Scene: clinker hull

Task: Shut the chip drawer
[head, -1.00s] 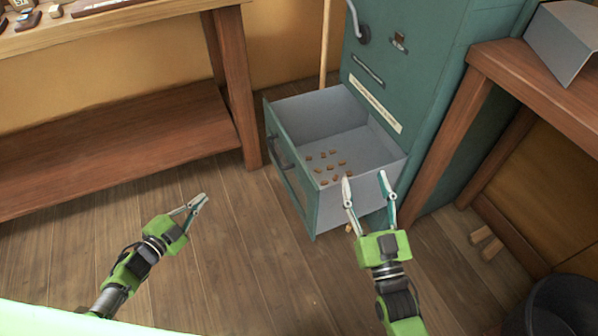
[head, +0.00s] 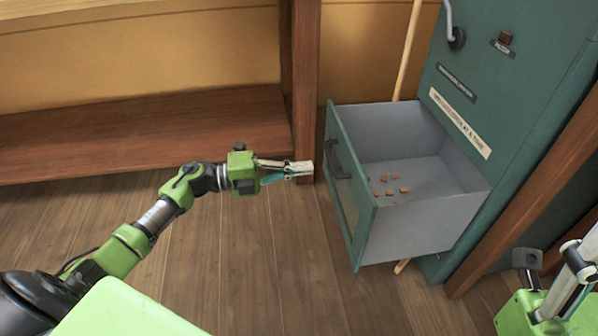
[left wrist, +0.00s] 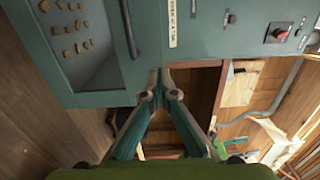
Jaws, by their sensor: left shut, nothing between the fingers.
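The chip drawer (head: 425,228) is pulled out of the teal cabinet (head: 490,85). Its teal front faces left and bears a dark handle (head: 338,158). Several small brown chips (head: 390,191) lie on its grey floor. My left gripper (head: 308,169) is shut and empty, with its tips a little left of the drawer front near the handle; I cannot tell contact. In the left wrist view its fingertips (left wrist: 160,78) meet, and the open drawer with chips (left wrist: 72,40) shows at upper left. My right gripper (head: 560,290) is partly in view at the lower right; its fingers are unclear.
A wooden bench with a low shelf (head: 130,135) stands on the left, its leg (head: 304,90) behind my left gripper. A wooden pole (head: 408,50) leans behind the drawer. A wooden post (head: 540,205) stands right of the cabinet. The floor (head: 260,260) before the drawer is clear.

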